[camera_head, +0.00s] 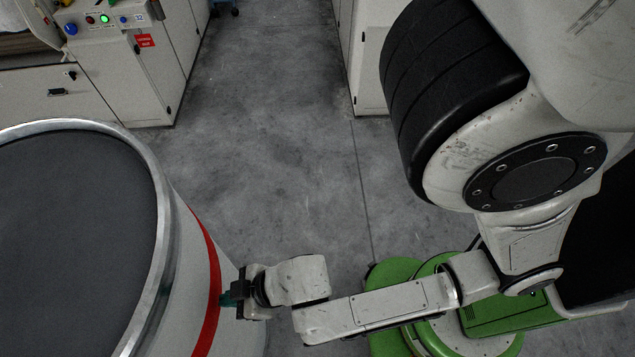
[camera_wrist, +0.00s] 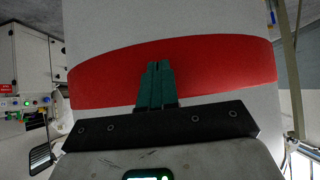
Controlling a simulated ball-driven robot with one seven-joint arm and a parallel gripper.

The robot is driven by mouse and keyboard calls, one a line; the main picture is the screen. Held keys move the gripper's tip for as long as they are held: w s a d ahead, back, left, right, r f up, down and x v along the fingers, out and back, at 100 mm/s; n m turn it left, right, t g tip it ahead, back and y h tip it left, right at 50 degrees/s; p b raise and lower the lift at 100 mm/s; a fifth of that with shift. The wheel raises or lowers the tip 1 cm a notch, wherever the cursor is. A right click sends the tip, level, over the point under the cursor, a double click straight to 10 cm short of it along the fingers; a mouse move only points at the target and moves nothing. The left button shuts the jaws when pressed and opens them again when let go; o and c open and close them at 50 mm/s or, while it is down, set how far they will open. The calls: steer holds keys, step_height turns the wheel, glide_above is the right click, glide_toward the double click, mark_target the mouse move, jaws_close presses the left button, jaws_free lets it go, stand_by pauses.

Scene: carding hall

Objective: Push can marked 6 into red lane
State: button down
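A big white can (camera_head: 183,275) with a metal rim, a dark top and a red band stands at the left of the head view, cut off by the frame. Its wall and red band fill much of the wrist view (camera_wrist: 215,68). No number shows on it, so I cannot tell whether it is marked 6. My gripper (camera_head: 227,299) is low beside the can's right side. Its teal fingers (camera_wrist: 158,68) are together with nothing between them and point at the red band. They are at or very near the wall; contact is unclear. No red lane is visible.
A pale machine cabinet (camera_head: 130,75) with buttons and a red label stands behind the can at upper left. Another pale cabinet (camera_head: 368,60) stands at top centre. Bare grey concrete floor (camera_head: 275,130) lies between them and right of the can.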

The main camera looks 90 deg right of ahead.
steer(key=w+d+p, duration=0.1)
steer(key=w, duration=0.9)
steer(key=shift+d, duration=0.35)
stand_by(0.4)
steer(key=shift+w+r, duration=0.1)
steer(key=shift+w, duration=0.05)
